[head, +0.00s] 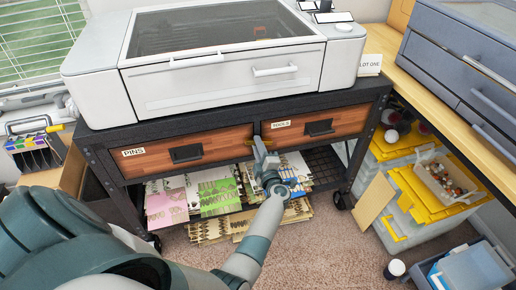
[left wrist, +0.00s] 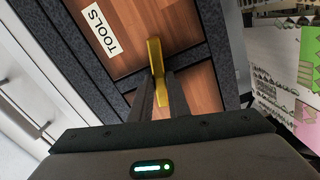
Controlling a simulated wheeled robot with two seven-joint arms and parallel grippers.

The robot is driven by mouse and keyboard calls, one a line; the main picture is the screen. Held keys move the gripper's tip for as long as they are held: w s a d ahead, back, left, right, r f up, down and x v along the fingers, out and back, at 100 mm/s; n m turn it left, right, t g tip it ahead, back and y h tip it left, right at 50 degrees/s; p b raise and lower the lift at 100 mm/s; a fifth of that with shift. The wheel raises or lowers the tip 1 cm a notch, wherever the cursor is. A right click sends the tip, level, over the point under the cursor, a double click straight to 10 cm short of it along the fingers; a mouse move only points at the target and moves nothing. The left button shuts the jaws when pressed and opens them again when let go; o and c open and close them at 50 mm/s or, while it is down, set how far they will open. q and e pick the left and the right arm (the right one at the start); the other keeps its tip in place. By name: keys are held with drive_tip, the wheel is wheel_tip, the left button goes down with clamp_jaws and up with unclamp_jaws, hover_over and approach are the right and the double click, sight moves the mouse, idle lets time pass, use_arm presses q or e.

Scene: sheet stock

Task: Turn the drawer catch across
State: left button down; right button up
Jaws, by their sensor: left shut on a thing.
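The brass-yellow drawer catch (left wrist: 156,58) is on the dark post between the two wooden drawers. In the left wrist view it runs across the post, with an end over each drawer front. In the head view only a small part of the catch (head: 248,142) shows beside my fingers. My left gripper (head: 258,145) is at the post and shut on the catch, one finger on each side of it in the left wrist view (left wrist: 157,92). The TOOLS drawer (left wrist: 180,22) and the PINS drawer (head: 215,143) both look closed. My right gripper is not in view.
A white machine (head: 220,60) stands on the dark cabinet. Patterned sheets (head: 215,190) lie on the shelf below the drawers. Yellow-lidded bins (head: 400,205) and a wooden bench (head: 440,110) are at the right. Carpet (head: 330,245) is clear in front.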

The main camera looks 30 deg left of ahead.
use_arm(q)
drive_tip(key=shift+f+n+b, duration=0.15)
drive_tip(key=shift+n+b, duration=0.25)
drive_tip(key=shift+n, duration=0.45)
drive_tip(key=shift+f+n+b, duration=0.15)
drive_tip(key=shift+n+b, duration=0.2)
drive_tip(key=shift+n, duration=0.5)
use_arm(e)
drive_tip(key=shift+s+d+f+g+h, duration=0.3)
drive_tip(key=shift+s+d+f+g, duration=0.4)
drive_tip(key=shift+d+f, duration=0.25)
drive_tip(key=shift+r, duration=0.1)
use_arm(q)
drive_tip(key=c, duration=1.7)
unclamp_jaws()
drive_tip(key=shift+r, duration=0.1)
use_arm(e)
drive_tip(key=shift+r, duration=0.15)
